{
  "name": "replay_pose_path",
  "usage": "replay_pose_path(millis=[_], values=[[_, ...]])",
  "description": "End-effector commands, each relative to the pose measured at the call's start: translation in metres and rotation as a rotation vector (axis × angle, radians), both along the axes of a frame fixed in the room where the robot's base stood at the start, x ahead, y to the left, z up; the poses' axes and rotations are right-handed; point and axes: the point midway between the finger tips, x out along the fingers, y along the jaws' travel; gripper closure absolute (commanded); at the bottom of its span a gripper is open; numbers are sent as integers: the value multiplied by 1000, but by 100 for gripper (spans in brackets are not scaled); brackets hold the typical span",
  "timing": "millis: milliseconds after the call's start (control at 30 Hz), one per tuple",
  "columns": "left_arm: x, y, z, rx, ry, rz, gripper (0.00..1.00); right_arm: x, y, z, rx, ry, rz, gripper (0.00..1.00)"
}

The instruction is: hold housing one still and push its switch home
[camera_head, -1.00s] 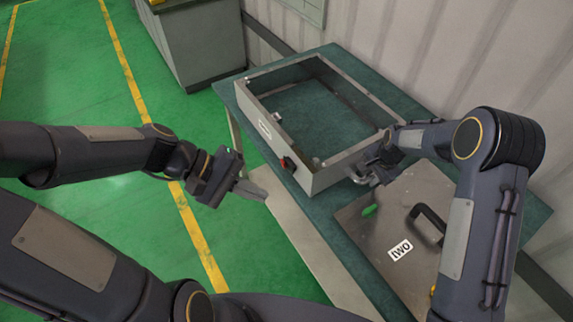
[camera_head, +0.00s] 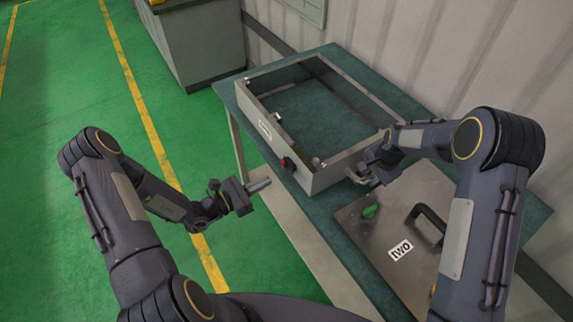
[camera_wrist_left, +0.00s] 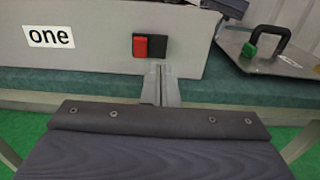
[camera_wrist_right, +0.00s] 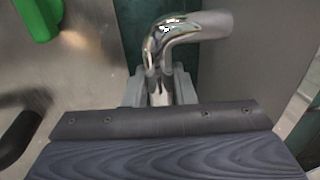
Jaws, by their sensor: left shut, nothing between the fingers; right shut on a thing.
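Housing one (camera_head: 325,181) is a grey, open rectangular frame on the teal table, and its label "one" (camera_wrist_left: 50,37) shows in the left wrist view. Its switch (camera_head: 287,163) is on the front wall; in the left wrist view it has a red part (camera_wrist_left: 150,46) beside a black part. My left gripper (camera_head: 264,185) is shut and empty, in front of that wall and apart from it, with its tips just below the switch in its wrist view. My right gripper (camera_head: 358,178) is shut on the bent chrome handle (camera_wrist_right: 180,32) at the housing's right side.
A metal panel labelled "two" (camera_head: 401,251) lies on the table (camera_head: 540,212) to the right, with a black handle (camera_head: 428,222) and a green part (camera_head: 370,211). A corrugated wall is behind the table. Green floor lies open to the left.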

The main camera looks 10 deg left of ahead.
Motion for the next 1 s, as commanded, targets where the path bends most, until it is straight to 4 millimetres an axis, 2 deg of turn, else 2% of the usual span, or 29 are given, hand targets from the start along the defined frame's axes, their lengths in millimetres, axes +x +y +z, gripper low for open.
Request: replay_pose_path(millis=[533, 1000], values=[[40, -40, 0, -1, -1, -1, 100, 1, 0, 1, 1, -4, 1, 100], [44, -45, 0, 0, 1, -1, 100, 1, 0, 1, 1, -4, 1, 100]])
